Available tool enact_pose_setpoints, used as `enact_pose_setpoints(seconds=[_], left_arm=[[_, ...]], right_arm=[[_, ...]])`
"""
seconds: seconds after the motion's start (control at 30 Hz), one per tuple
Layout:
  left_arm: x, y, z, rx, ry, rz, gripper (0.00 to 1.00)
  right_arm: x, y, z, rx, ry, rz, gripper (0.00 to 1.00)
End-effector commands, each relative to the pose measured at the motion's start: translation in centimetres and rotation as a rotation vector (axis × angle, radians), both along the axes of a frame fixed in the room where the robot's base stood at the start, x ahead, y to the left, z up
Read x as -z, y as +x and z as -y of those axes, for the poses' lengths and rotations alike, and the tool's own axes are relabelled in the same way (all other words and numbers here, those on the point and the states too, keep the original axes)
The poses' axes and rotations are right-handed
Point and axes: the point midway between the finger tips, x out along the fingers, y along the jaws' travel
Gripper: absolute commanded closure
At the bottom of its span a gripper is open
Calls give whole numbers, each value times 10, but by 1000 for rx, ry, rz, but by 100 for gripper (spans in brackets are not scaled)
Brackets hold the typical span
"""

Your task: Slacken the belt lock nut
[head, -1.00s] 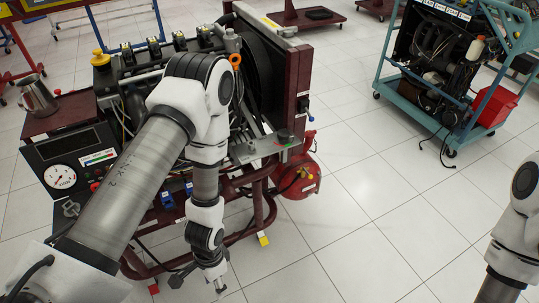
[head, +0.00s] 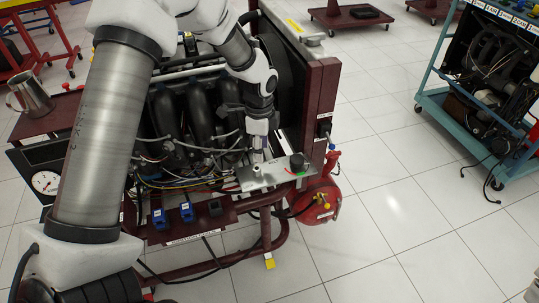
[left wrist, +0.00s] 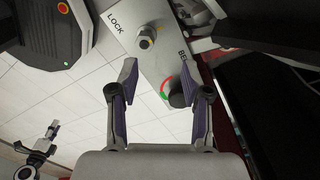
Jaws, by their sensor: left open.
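The lock nut (left wrist: 146,36) is a metal hex piece on a grey plate (left wrist: 160,62) beside the printed word LOCK in the left wrist view. In the head view the plate (head: 270,179) sits at the engine stand's front right, and the nut cannot be made out clearly by the gripper. A black knob (left wrist: 179,94) with a red and green arc is on the same plate; it also shows in the head view (head: 297,162). My left gripper (left wrist: 160,76) is open and empty over the plate, the nut beyond its fingertips. It points down in the head view (head: 257,155).
A red round tank (head: 315,203) stands right of the stand. Hoses and wires (head: 190,150) lie left of the gripper. The dark red radiator frame (head: 322,100) rises close behind the plate. A blue cart (head: 455,110) is farther right, with clear floor between.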

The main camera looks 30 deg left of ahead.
Motion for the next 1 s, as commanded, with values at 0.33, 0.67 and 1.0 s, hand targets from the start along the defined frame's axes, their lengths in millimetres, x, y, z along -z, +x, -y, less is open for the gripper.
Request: enact_pose_setpoints(seconds=[0.33,0.67,1.0], left_arm=[[64,2,0,-1,0,-9,52],[67,2,0,-1,0,-7,73],[68,1,0,-2,-1,-9,100]], right_arm=[[4,-1,0,0,0,-2,60],[3,-1,0,0,0,-2,60],[4,-1,0,0,0,-2,60]])
